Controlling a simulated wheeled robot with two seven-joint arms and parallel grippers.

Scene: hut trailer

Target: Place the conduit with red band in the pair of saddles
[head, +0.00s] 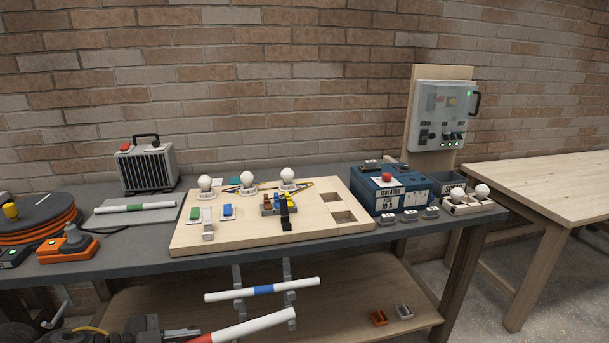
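The conduit with red band (250,328) is a white tube at the bottom of the head view. It is tilted, its right end higher, with the red band (200,339) at the frame's bottom edge and its left part cut off. My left gripper (160,332) is dark and at the bottom left beside it; the tube hangs clear of any support, so it appears held there, though the finger contact is hidden. Two grey saddle brackets (238,272) (288,268) hang below the bench's front edge. A blue-banded conduit (290,286) lies across them. My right gripper is not in view.
The grey bench (130,270) carries a wooden board (270,238) with bulbs, a green-banded conduit (155,206) on a grey plate, an orange device (66,248) and a blue isolator box (390,190). A lower wooden shelf (350,300) holds small orange and grey parts.

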